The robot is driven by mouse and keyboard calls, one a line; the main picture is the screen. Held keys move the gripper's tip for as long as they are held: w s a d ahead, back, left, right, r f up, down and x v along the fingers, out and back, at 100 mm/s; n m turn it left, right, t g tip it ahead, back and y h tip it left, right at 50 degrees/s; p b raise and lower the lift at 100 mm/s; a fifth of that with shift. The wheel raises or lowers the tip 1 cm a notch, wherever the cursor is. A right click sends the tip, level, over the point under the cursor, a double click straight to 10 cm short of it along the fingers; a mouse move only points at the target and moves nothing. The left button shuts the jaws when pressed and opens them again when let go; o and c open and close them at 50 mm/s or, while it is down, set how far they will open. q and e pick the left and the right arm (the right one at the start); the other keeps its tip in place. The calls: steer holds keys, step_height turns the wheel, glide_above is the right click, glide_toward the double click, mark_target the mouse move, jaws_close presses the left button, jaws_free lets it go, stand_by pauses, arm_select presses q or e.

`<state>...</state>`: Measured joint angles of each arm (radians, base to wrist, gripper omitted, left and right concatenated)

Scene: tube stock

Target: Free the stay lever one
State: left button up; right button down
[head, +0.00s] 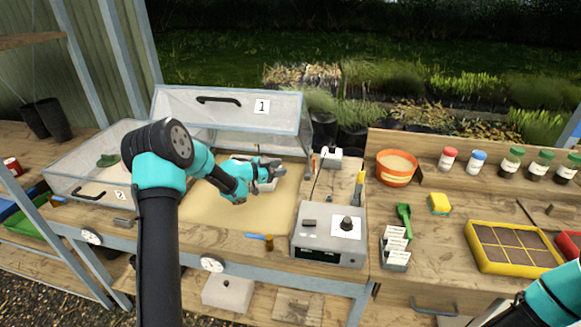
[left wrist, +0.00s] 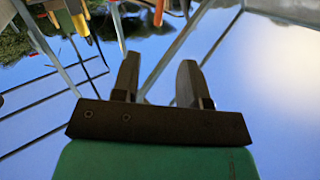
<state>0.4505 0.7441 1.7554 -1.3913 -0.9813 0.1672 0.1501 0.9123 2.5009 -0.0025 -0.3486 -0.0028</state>
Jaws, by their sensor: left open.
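The frame marked 1 has its clear lid (head: 225,106) raised at the back, with a black handle and a "1" label. A small lever with a blue handle (head: 256,236) and a brass-coloured pivot lies on the wooden front edge of this frame; it looks like stay lever one. My left gripper (head: 274,170) is above the sandy bed (head: 225,215), behind and well apart from that lever. In the left wrist view its two dark fingers (left wrist: 158,80) are apart with nothing between them. My right gripper is out of view; only part of that arm shows at bottom right.
A grey control box (head: 328,235) with a knob stands right of the lever. The frame marked 2 (head: 85,170) is at left with its lid lowered. Round dials (head: 212,264) sit on the front rail. A orange pot (head: 397,168), bottles and a yellow tray (head: 510,248) occupy the right bench.

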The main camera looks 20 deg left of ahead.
arm_select(q)
steer(key=shift+v, duration=0.9)
steer(key=shift+c, duration=0.3)
steer(key=shift+c, duration=1.4)
steer(key=shift+f+m, duration=0.1)
steer(key=shift+m, duration=0.5)
steer(key=shift+c, duration=0.9)
steer(key=m, duration=0.3)
steer(key=shift+w+a+f, duration=0.1)
steer(key=shift+w+a, duration=0.05)
jaws_close()
steer(key=m, duration=0.8)
steer(key=f+m, duration=0.1)
steer(key=m, duration=0.3)
steer(key=shift+w+a+g+h, duration=0.2)
steer(key=shift+a+g+h, duration=0.1)
steer(key=shift+g+h, duration=0.1)
